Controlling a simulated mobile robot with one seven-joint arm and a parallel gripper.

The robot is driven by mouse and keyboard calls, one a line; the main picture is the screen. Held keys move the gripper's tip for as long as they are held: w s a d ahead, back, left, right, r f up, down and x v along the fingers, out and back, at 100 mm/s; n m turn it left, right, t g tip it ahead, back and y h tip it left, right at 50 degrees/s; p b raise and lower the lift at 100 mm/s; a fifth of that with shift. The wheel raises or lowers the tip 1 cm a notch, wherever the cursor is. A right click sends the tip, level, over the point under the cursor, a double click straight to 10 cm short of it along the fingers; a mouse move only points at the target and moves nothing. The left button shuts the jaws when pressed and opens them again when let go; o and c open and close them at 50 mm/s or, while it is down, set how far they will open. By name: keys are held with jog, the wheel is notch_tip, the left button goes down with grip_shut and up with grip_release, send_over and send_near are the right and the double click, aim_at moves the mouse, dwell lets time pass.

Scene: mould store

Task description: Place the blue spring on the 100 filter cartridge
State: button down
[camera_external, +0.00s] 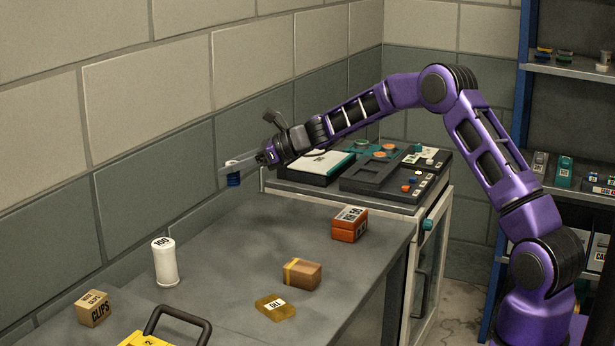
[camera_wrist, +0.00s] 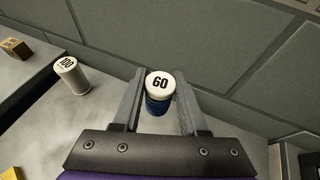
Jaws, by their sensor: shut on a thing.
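The blue spring (camera_wrist: 157,105) has a white top marked 60. My gripper (camera_wrist: 160,90) is shut on it, with one finger on each side, in the wrist view. In the external view my gripper (camera_external: 234,168) holds the blue spring (camera_external: 233,180) upright in the air, near the wall. The 100 filter cartridge (camera_external: 165,264) is a white cylinder standing upright on the grey bench, below and left of my gripper. It also shows at the left of the wrist view (camera_wrist: 70,78), apart from my gripper.
A clips box (camera_external: 94,308) stands left of the cartridge. A brown box (camera_external: 302,274), a yellow block (camera_external: 275,308) and an orange box (camera_external: 349,225) are on the bench (camera_external: 235,255). A yellow case with a black handle (camera_external: 180,318) is in front. The wall is close behind.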

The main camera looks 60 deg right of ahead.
jog(key=w+a+r+n+g+y, duration=0.1)
jog(key=w+a+r, duration=0.15)
jog(key=a, duration=0.95)
jog(key=w+a+r+n+g+y, duration=0.1)
jog(key=a+r+n+y, duration=0.15)
jog(key=a, duration=0.85)
jog(key=b, duration=0.2)
send_over(162, 243)
jog(key=shift+m+t+h, duration=0.25)
jog(key=shift+m+t, duration=0.05)
jog(key=shift+m, duration=0.05)
jog(key=shift+f, duration=4.85)
jog(key=shift+f, duration=0.1)
jog(key=shift+f, duration=0.2)
jog(key=shift+c, duration=2.2)
grip_release()
jog(key=shift+r, duration=0.1)
